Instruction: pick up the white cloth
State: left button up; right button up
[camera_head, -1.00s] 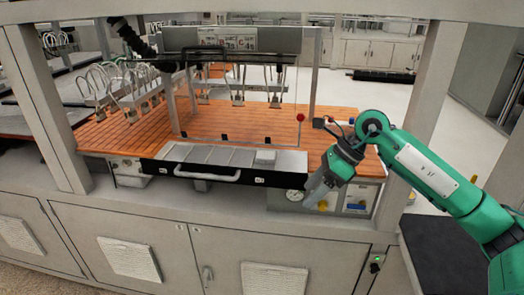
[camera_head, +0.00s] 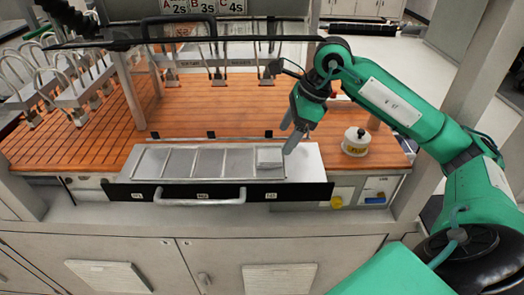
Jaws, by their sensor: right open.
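A small pale folded pad, which looks like the white cloth (camera_head: 269,156), lies in the right-hand compartment of the shallow grey tray (camera_head: 305,170) at the front of the wooden table. My right gripper (camera_head: 291,140) points down just right of and above the cloth. It is open, and nothing shows between its fingers; whether a fingertip touches the cloth I cannot tell. My left gripper is not in view.
The tray has several compartments and a black front with a silver handle (camera_head: 200,198). Hooked fixtures (camera_head: 70,90) stand at the left.

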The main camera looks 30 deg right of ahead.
aim_at(274, 155)
jog(key=x, duration=0.3)
jog(key=shift+s+a+f+b, duration=0.15)
jog(key=shift+a+f+b, duration=0.05)
jog(key=shift+a+b, duration=0.1)
jog(key=shift+w+x, duration=0.25)
jog(key=shift+x, duration=1)
jog(key=shift+s+f+b, duration=0.1)
jog(key=shift+b, duration=0.2)
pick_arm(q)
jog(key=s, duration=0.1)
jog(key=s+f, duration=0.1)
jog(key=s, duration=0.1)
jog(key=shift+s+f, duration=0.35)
pick_arm(e)
jog(key=c, duration=1.1)
